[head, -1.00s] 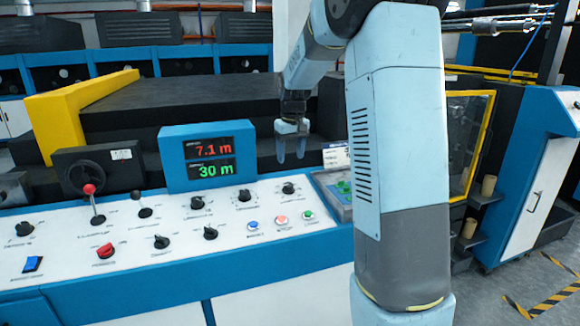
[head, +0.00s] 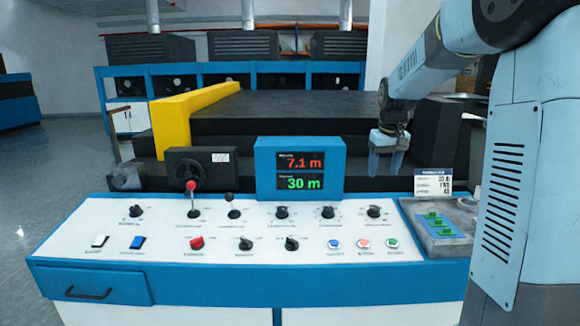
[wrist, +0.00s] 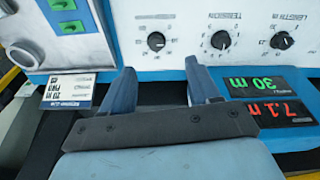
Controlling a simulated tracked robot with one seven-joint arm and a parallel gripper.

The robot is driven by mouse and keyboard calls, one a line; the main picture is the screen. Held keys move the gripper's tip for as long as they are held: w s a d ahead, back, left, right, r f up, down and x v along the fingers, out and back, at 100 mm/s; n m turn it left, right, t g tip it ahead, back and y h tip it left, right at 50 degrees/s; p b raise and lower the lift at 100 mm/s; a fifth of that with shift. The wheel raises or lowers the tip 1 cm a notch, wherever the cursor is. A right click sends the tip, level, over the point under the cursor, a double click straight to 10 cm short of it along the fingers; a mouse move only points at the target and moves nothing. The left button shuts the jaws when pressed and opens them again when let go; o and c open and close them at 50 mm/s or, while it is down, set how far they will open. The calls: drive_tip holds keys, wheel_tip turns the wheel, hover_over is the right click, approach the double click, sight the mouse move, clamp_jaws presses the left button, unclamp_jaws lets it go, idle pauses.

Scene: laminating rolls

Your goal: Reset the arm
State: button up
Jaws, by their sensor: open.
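My gripper (head: 386,162) hangs above the back right of the control panel (head: 120,222), its fingers pointing down. It is open and empty. In the wrist view the two blue-grey fingers of my gripper (wrist: 163,90) are spread apart, with dark machine surface and the panel's edge between and beyond them. My arm comes in from the right side of the head view. The fingers appear clear of the display (head: 298,172), which reads 7.1 m in red and 30 m in green; it also shows at the right of the wrist view (wrist: 265,97).
The panel carries several black knobs (head: 327,212), a red-knobbed lever (head: 192,190) and coloured buttons (head: 364,244). A grey tray with green pieces (head: 440,228) and a small label card (head: 433,182) sit at the right. A yellow guard (head: 185,115) stands behind. Open floor (head: 60,175) lies left.

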drive_tip(key=s+a+r+t, duration=0.1)
drive_tip(key=s+a+r, duration=0.15)
drive_tip(key=s, duration=0.55)
drive_tip(key=s+a+r+t, duration=0.1)
drive_tip(key=s+a+r, duration=0.15)
drive_tip(key=s, duration=0.65)
drive_tip(key=s+a+f+m+t, duration=0.1)
drive_tip(key=s+f, duration=0.1)
drive_tip(key=s, duration=1.3)
drive_tip(key=shift+f+t, duration=0.25)
drive_tip(key=shift+t, duration=0.05)
